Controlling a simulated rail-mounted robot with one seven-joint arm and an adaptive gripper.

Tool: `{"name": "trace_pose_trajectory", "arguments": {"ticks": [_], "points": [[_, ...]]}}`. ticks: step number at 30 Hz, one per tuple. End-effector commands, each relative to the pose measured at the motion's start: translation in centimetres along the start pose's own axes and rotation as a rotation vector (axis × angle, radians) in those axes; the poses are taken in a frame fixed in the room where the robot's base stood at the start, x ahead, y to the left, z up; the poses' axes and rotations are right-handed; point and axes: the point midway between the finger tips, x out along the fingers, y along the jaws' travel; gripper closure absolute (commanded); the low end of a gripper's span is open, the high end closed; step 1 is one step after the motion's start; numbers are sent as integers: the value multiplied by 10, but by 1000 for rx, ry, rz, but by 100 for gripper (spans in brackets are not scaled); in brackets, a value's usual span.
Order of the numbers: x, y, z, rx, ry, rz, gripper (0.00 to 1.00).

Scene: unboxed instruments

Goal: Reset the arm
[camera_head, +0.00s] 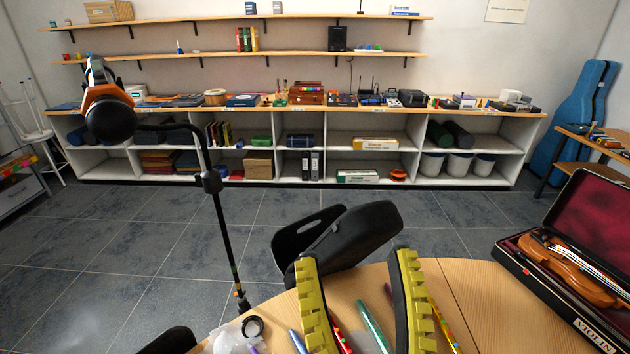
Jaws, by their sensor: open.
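My gripper (355,260) is at the bottom centre, over the near wooden table. Its two yellow ridged fingers stand apart with nothing held between them. Slim coloured items lie on the table below and around the fingers: a teal one (373,326), a red one (340,333) and a blue one (298,341). A yellow multicoloured stick (444,327) lies by the right finger, partly hidden by it. The rest of my arm is not clearly in view.
The wooden table (485,300) carries an open violin case (560,310) with a violin (575,262) at right. A black chair (345,236) stands behind it. A dark stand (222,215) with headphones (108,112) rises at left. Shelves (340,170) line the far wall; grey floor (130,235) lies between.

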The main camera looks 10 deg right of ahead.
Motion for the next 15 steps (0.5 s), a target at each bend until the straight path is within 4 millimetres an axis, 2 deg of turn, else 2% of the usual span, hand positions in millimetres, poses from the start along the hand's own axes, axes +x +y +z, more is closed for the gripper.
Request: {"name": "trace_pose_trajectory", "arguments": {"ticks": [1,15], "points": [[13,0,-35,1,2,0,32],[89,2,-236,10,1,1,32]]}}
